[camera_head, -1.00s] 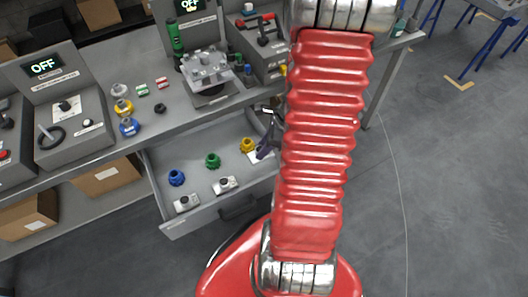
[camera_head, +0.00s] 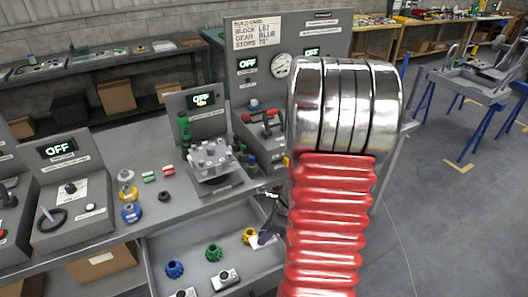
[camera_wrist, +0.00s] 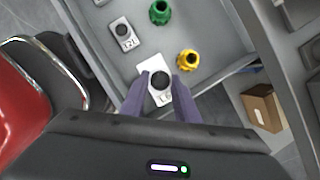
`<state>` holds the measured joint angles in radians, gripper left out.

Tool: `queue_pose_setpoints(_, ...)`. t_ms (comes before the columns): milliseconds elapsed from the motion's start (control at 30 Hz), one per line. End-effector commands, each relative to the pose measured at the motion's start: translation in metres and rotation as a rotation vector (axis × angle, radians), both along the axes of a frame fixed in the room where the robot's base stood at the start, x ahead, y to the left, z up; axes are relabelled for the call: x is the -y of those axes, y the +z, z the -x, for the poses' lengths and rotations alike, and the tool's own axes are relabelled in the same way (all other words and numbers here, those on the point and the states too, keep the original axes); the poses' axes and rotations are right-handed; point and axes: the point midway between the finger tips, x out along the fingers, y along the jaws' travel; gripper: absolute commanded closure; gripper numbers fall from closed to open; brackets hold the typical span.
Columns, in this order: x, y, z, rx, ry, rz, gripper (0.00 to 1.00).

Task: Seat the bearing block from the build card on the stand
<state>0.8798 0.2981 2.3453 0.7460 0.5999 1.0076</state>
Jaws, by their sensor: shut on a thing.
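The build card (camera_head: 257,33) on the back panel seems to read block L67, gear blue; its last line is unclear. My gripper (camera_wrist: 160,98) is shut on a pale bearing block (camera_wrist: 161,81) with a dark round bore, low in the open drawer (camera_head: 163,249). The block's label is partly hidden; whether it is clear of the drawer floor I cannot tell. Another bearing block (camera_wrist: 122,35) lies in the drawer, also in the head view (camera_head: 225,279), with one more (camera_head: 186,293) at the bottom edge. A fixture with a clear pegged top (camera_head: 211,158), possibly the stand, is on the bench.
Blue (camera_head: 175,269), green (camera_head: 213,253) and yellow (camera_head: 249,236) gears lie in the drawer. Small coloured parts (camera_head: 130,205) stand on the bench left of the fixture. A lever box (camera_head: 262,130) stands to its right. My red arm hides the bench's right end.

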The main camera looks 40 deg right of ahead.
Motion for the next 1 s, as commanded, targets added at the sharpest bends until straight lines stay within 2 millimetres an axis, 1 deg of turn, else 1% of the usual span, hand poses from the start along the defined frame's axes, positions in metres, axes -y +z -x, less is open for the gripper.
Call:
queue_pose_setpoints(33,0.004,0.01,-0.006,0.006,-0.017,0.004,1.0)
queue_pose_setpoints(167,0.012,0.04,-0.019,0.007,-0.087,0.003,1.0)
queue_pose_setpoints(200,0.015,0.051,-0.023,0.008,-0.114,0.003,1.0)
queue_pose_setpoints(367,0.023,0.093,-0.036,0.005,-0.216,0.001,1.0)
queue_pose_setpoints(400,0.025,0.104,-0.039,0.004,-0.241,0.0,1.0)
queue_pose_setpoints(700,0.033,0.186,-0.05,0.001,-0.452,0.003,1.0)
queue_pose_setpoints(833,0.035,0.213,-0.05,0.001,-0.528,0.005,1.0)
queue_pose_setpoints(900,0.035,0.222,-0.05,0.0,-0.557,0.004,1.0)
queue_pose_setpoints(1000,0.035,0.228,-0.049,0.0,-0.578,0.003,1.0)
